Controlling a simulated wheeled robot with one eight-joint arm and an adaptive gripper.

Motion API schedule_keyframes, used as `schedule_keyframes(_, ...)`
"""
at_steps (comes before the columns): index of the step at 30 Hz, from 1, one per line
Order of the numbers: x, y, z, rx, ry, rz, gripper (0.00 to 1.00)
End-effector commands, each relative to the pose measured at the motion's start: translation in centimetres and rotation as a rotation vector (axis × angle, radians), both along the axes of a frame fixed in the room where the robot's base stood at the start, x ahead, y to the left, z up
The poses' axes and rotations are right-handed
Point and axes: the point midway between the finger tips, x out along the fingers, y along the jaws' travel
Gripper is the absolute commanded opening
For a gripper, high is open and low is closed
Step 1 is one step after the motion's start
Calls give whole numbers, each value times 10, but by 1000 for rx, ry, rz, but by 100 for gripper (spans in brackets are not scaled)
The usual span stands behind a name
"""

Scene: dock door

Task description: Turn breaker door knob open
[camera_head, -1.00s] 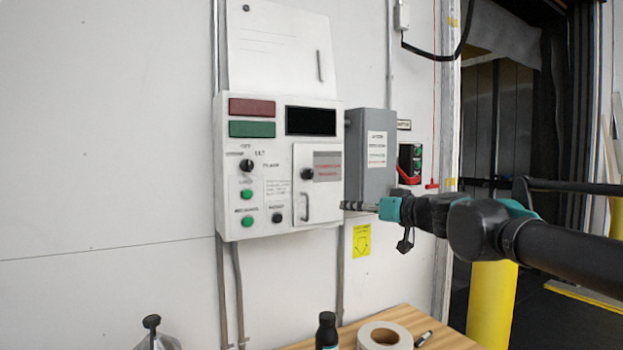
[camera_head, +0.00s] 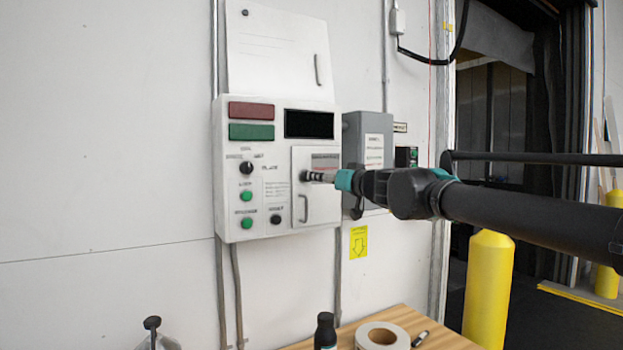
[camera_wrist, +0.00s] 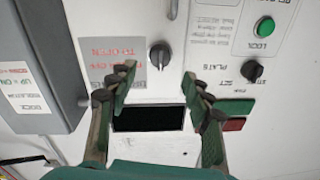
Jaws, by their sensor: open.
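The small white breaker door (camera_head: 317,208) is shut on the lower right of the control box. Its black knob (camera_head: 305,176) sits high on its left side, beside a grey label with red text. In the wrist view the knob (camera_wrist: 159,54) shows a ridged grip, just beyond and between my fingertips. My gripper (camera_head: 325,177) reaches in from the right in the head view, level with the knob. In the wrist view my gripper (camera_wrist: 158,76) is open, one finger each side, with nothing held. Whether a finger touches the knob I cannot tell.
A grey box (camera_head: 365,150) is mounted right of the control box, close to my wrist. Another black selector knob (camera_head: 246,168) and green buttons (camera_head: 246,196) are on the panel's left. A wooden table (camera_head: 400,320) with a bottle (camera_head: 326,330) and tape roll (camera_head: 383,335) stands below.

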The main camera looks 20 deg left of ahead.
Motion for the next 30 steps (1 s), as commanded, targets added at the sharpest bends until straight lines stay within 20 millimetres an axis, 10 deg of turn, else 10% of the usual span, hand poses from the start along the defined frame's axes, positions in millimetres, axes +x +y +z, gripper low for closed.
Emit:
schedule_keyframes(12, 35, 46, 0, 0, 0, 0, 50)
schedule_keyframes(25, 39, 52, 0, 0, 0, 0, 50)
schedule_keyframes(30, 39, 51, 0, 0, 0, 0, 29)
